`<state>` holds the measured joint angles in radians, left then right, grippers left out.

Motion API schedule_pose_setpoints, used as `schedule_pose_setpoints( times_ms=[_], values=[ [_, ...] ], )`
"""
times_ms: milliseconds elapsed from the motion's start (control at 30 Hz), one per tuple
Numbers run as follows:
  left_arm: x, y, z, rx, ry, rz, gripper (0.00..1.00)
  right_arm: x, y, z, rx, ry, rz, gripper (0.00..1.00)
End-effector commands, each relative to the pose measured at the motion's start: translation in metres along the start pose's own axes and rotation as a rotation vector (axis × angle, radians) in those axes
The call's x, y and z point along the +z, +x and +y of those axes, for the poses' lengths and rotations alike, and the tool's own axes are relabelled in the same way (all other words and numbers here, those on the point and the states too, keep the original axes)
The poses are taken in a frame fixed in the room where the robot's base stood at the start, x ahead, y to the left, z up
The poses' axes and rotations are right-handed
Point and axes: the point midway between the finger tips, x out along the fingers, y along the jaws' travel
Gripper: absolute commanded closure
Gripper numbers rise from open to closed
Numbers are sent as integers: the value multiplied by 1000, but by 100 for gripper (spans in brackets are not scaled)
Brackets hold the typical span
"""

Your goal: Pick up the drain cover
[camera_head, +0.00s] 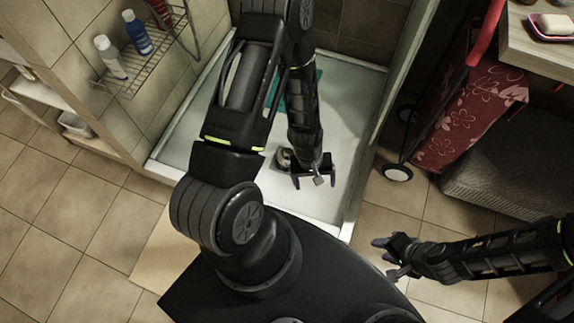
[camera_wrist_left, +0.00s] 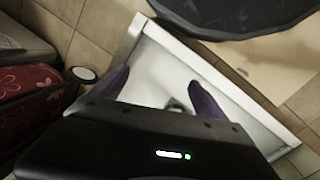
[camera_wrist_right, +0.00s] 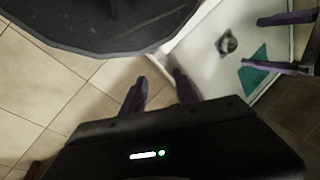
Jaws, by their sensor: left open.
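A teal piece (camera_wrist_right: 256,68) lies in the basin behind the drain cover. A wire shelf (camera_head: 145,60) with bottles hangs on the left wall. A red floral trolley bag (camera_head: 465,115) stands right of the basin, by a grey box (camera_head: 510,165). The basin's raised rim (camera_head: 350,205) borders the floor.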

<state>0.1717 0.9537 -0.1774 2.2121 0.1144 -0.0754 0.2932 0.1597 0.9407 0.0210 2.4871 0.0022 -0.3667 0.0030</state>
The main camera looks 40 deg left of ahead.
Motion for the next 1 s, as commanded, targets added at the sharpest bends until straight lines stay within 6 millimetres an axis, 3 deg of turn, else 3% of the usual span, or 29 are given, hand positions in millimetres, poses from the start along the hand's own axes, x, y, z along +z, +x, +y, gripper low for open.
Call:
schedule_pose_setpoints(
  times_ms=[33, 100, 300, 400, 600, 1000],
  values=[
    [-30, 48, -16, -23, -88, 18, 10, -1, 46, 19, 2, 3, 5, 64],
    [-65, 75, -33, -51, -224, 39, 5, -3, 76, 32, 5, 6, 12, 64],
    [-157, 134, -78, -95, -592, 102, 3, -8, 155, 65, 11, 14, 31, 64],
    [-192, 148, -94, -97, -737, 129, 3, -10, 184, 77, 13, 17, 38, 64],
    [-230, 155, -109, -91, -904, 158, 3, -13, 211, 89, 16, 20, 46, 64],
    [-235, 151, -112, -89, -936, 162, 3, -14, 211, 89, 16, 20, 48, 64]
  ],
)
